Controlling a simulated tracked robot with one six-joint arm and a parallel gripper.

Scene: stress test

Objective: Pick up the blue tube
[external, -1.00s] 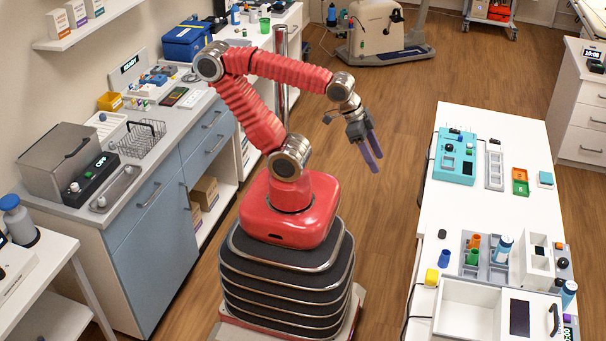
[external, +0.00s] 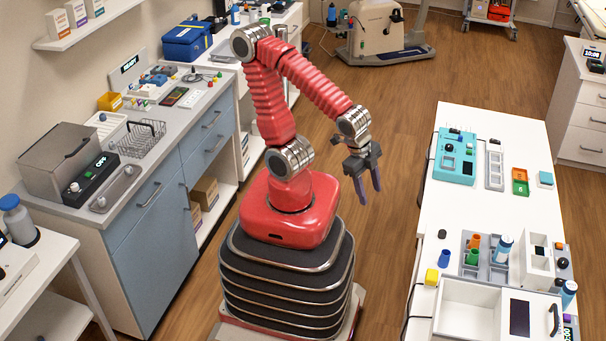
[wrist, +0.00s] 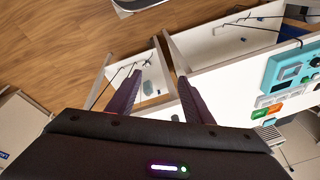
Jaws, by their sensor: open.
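The blue tube (external: 444,258) stands on the white table at the right in the external view, near the table's left edge, just left of a grey rack. My gripper (external: 368,200) is open and empty. It hangs over the floor to the left of the white table, apart from the tube and pointing down. In the wrist view my gripper's dark fingers (wrist: 157,100) are spread apart, with white furniture beyond them. I cannot make out the blue tube surely in the wrist view.
A grey rack (external: 485,272) holds orange and green tubes right of the blue tube. A white open box (external: 465,305) stands nearer. A teal device (external: 455,157) is farther back. The table's middle has bare room.

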